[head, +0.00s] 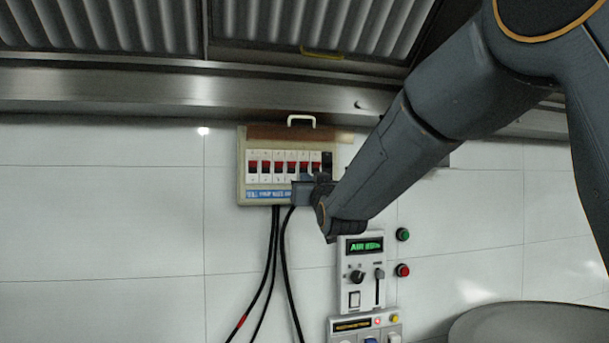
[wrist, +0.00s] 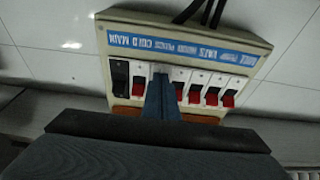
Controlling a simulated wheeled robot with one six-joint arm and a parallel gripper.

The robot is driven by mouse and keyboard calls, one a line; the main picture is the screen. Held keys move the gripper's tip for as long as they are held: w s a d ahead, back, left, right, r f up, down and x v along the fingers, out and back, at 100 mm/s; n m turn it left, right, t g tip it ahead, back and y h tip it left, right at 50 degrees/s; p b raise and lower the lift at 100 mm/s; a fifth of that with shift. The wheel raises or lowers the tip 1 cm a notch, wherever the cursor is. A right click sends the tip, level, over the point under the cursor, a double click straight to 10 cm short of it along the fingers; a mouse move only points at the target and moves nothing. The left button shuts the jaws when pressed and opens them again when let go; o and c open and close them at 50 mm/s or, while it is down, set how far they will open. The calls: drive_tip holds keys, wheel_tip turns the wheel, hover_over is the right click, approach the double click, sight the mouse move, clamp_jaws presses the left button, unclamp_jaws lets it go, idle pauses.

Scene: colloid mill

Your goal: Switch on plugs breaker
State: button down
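The breaker box (head: 242,170) is on the tiled wall in the head view, with a row of red-and-white switches and a black one at the right end. The wrist view shows the box (wrist: 255,50) upside down, with the black switch (wrist: 120,78) at the left end under MAIN. The label strip (wrist: 180,47) is blurred; the third position from MAIN seems to read PLUGS. My gripper (wrist: 162,82) has its fingers together, tips over that third switch (wrist: 160,69) and hiding most of it. Contact cannot be told. The gripper (head: 302,193) also shows at the box's lower right.
The box's brown cover (head: 270,132) with its pale handle stands raised above the switches. Black cables (head: 274,250) hang below. A control panel (head: 361,290) sits lower right, beside green and red buttons. A steel hood (head: 130,85) is above. The wall at left is clear.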

drive_tip(key=shift+s, duration=0.1)
drive_tip(key=s+d+b, duration=0.1)
drive_tip(key=s+d, duration=0.1)
drive_tip(key=s, duration=0.5)
drive_tip(key=shift+s+d+b, duration=0.15)
drive_tip(key=shift+s+b, duration=0.1)
drive_tip(key=shift+b, duration=0.05)
idle(0.3)
idle(0.3)
drive_tip(key=s+d+f+m+g+h+b, duration=0.1)
drive_tip(key=s+d+f+g, duration=0.2)
drive_tip(key=f, duration=0.8)
drive_tip(key=s+d+f+g+h, duration=0.1)
drive_tip(key=d+f+g+h, duration=0.2)
drive_tip(key=f, duration=0.8)
drive_tip(key=s+d+f+m+g+b, duration=0.1)
drive_tip(key=s+d+f+g, duration=0.3)
drive_tip(key=f, duration=0.6)
drive_tip(key=s+d+f+g+h, duration=0.1)
drive_tip(key=s+d+f+g, duration=0.3)
drive_tip(key=s+f, duration=0.6)
drive_tip(key=s+d+f+m+g+b, duration=0.1)
drive_tip(key=s+d+f+g, duration=0.3)
drive_tip(key=s+f, duration=0.6)
drive_tip(key=shift+s+d+g+h, duration=0.3)
drive_tip(key=shift+d+h, duration=0.05)
drive_tip(key=shift+h, duration=0.05)
